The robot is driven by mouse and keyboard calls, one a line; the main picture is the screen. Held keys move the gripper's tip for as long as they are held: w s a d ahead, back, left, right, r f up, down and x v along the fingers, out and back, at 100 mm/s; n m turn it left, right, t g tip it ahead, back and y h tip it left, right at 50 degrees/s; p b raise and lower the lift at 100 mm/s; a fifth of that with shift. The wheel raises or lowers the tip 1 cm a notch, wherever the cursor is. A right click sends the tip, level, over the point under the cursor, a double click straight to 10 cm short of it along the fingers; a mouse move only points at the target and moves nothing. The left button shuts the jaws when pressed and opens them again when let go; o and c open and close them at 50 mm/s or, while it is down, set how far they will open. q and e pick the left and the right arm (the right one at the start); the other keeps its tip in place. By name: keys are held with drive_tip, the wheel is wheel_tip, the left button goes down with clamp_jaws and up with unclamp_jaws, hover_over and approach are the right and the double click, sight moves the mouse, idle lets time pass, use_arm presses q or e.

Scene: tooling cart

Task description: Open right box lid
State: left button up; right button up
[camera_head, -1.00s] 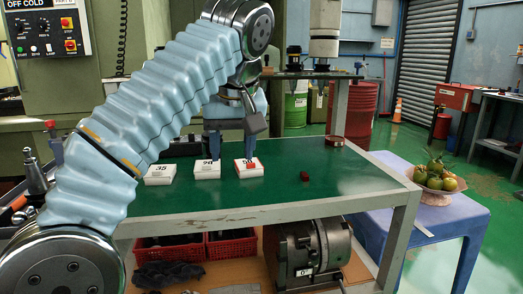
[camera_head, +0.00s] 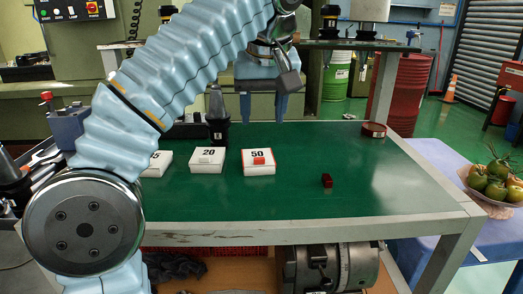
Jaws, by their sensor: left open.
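Three white boxes stand in a row on the green tabletop (camera_head: 300,205). The right box (camera_head: 259,169) is marked 50 and has a small red piece on its front; its lid looks closed. The middle box (camera_head: 207,166) is marked 20 and has a white piece on its front. The left box (camera_head: 157,168) is partly hidden by my left arm. My left gripper (camera_head: 264,112) is open and empty, pointing down. It appears above and behind the right box, apart from it. My right gripper is not in view.
A black tool holder (camera_head: 217,118) stands behind the middle box. A small dark red block (camera_head: 327,180) and a round red-brown dish (camera_head: 374,130) lie to the right on the tabletop. A fruit bowl (camera_head: 492,190) is on the blue table (camera_head: 440,165). The tabletop's front right is clear.

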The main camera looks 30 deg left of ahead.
sight(259, 159)
use_arm(q)
drive_tip(key=x, duration=1.1)
drive_tip(key=shift+a+f, duration=0.1)
drive_tip(key=shift+f, duration=0.15)
clamp_jaws()
